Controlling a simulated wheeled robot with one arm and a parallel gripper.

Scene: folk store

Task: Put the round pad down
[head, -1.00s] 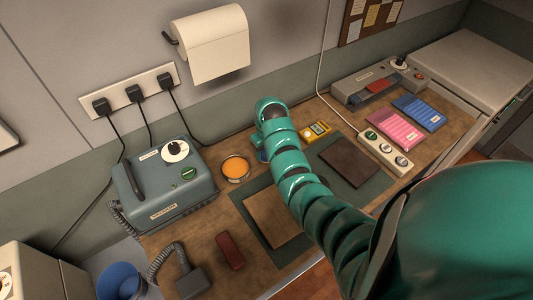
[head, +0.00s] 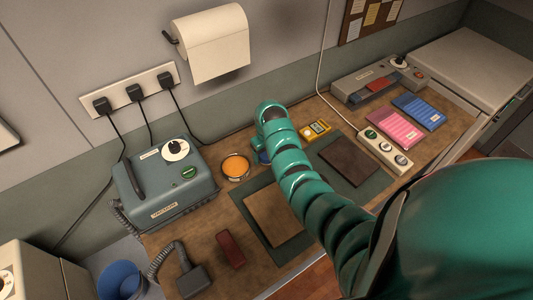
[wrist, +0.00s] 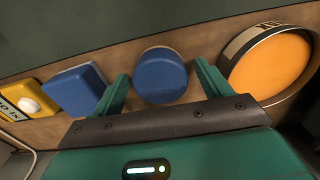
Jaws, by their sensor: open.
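The round pad, a blue disc (wrist: 160,76), is on the brown bench top in the wrist view. It lies between the two green fingers of my gripper (wrist: 161,80), which are apart, with a gap visible on each side of the pad. In the head view my gripper is at the back of the bench, mostly hidden behind my own arm, and only a bit of blue shows beneath it.
A blue square block (wrist: 75,90) and a yellow device (head: 316,130) are left of the pad in the wrist view. An orange-filled round tin (head: 235,167) is close on its right. The grey wall is just behind. A grey-blue machine (head: 165,187) stands farther left.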

